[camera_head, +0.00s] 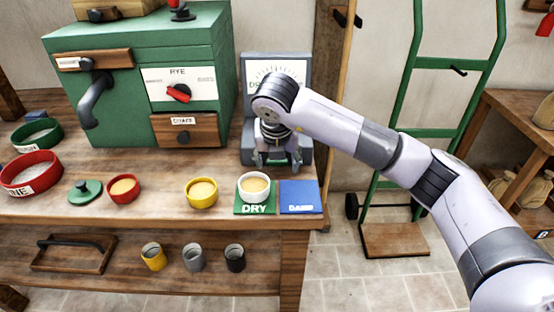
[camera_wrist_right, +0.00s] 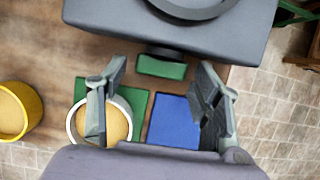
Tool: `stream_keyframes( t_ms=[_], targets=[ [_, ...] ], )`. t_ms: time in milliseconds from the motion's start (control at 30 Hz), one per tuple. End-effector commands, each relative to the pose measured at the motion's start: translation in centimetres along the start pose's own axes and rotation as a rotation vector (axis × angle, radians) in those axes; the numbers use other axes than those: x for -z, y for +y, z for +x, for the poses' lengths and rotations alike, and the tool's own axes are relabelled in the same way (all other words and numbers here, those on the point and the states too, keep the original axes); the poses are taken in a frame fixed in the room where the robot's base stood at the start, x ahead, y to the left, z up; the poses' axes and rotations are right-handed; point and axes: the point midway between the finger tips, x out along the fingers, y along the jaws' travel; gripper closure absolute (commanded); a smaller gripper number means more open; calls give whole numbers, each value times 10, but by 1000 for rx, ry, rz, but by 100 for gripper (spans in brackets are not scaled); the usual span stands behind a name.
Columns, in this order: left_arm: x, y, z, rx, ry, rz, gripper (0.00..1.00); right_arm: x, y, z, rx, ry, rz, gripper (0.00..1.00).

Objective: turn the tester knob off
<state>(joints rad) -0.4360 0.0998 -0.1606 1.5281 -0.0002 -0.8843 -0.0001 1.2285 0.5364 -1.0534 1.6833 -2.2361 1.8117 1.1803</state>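The tester (camera_head: 276,63) is a grey box with a white dial face at the back right of the bench. In the wrist view its dark body (camera_wrist_right: 110,15) fills the top, with a round dark part (camera_wrist_right: 190,8) cut by the frame edge; I cannot tell if this is the knob. My left gripper is out of view.
A white bowl of grain (camera_head: 254,186) stands on the green DRY mat (camera_head: 254,209), left of the empty blue DAMP mat (camera_head: 300,197). A green mill with a red knob (camera_head: 179,93) stands left of the tester. A green hand truck (camera_head: 398,133) is right of the bench.

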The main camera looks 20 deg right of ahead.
Motion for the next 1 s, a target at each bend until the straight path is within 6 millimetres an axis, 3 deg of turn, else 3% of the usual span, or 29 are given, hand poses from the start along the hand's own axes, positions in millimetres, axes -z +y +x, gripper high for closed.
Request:
stream_keyframes(
  t_ms=[300, 433, 800, 1000],
  targets=[
    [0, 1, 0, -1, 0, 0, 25, 0, 0, -1, -1, 0, 1, 37],
    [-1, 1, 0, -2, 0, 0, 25, -1, 0, -11, -2, -1, 1, 37],
    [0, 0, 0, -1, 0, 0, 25, -1, 1, -86, -4, -3, -1, 37],
    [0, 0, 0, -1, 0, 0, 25, -1, 0, -113, -1, -3, 0, 37]
  ],
)
